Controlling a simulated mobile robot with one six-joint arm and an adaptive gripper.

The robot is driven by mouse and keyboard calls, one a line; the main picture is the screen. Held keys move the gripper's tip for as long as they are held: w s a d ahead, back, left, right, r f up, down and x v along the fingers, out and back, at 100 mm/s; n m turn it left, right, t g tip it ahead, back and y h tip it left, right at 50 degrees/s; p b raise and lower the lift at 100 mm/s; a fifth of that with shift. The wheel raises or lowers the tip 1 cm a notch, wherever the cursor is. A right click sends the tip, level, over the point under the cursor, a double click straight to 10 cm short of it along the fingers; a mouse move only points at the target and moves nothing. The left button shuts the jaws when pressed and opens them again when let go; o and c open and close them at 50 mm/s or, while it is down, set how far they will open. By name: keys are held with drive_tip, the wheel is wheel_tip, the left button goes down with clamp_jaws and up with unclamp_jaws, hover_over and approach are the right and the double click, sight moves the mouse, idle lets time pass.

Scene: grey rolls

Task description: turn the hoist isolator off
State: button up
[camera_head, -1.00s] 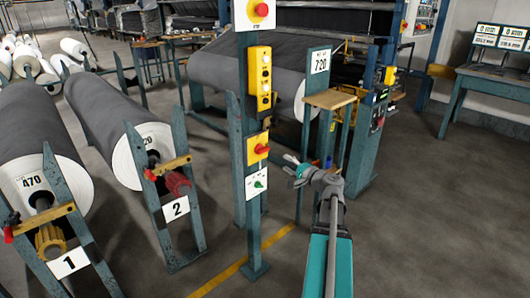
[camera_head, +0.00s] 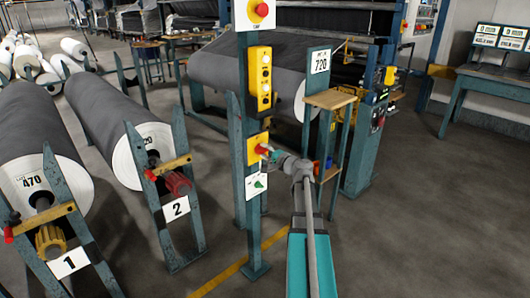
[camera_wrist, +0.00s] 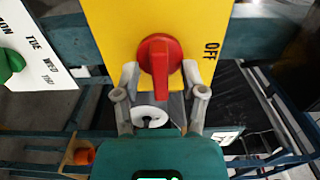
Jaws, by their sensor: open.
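The isolator is a yellow plate (camera_head: 251,154) with a red handle on the green post in the head view. In the wrist view the yellow plate (camera_wrist: 115,25) fills the top, with the red handle (camera_wrist: 160,62) at its lower middle and the word OFF to its right. The handle's grip lies along the picture's vertical. My gripper (camera_head: 270,152) is at the isolator. In the wrist view my gripper (camera_wrist: 160,80) is open, one finger on each side of the handle. I cannot tell whether either finger touches it.
A white plate with a green knob (camera_head: 258,184) is just below the isolator; this knob (camera_wrist: 11,63) is at the wrist view's left. A yellow push-button box (camera_head: 259,80) and a red button (camera_head: 262,10) are above. A wooden-topped stand (camera_head: 330,99) is right of the post.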

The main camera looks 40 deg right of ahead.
drive_tip(key=shift+w, duration=0.1)
drive_tip(key=shift+c, duration=0.2)
clamp_jaws()
drive_tip(key=shift+n, duration=0.3)
drive_tip(key=n, duration=0.4)
drive_tip(key=shift+r, duration=0.15)
drive_tip(key=n, duration=0.4)
drive_tip(key=shift+n, duration=0.3)
drive_tip(key=n, duration=0.4)
drive_tip(key=shift+w+a+r, duration=0.1)
drive_tip(key=shift+n, duration=2.4)
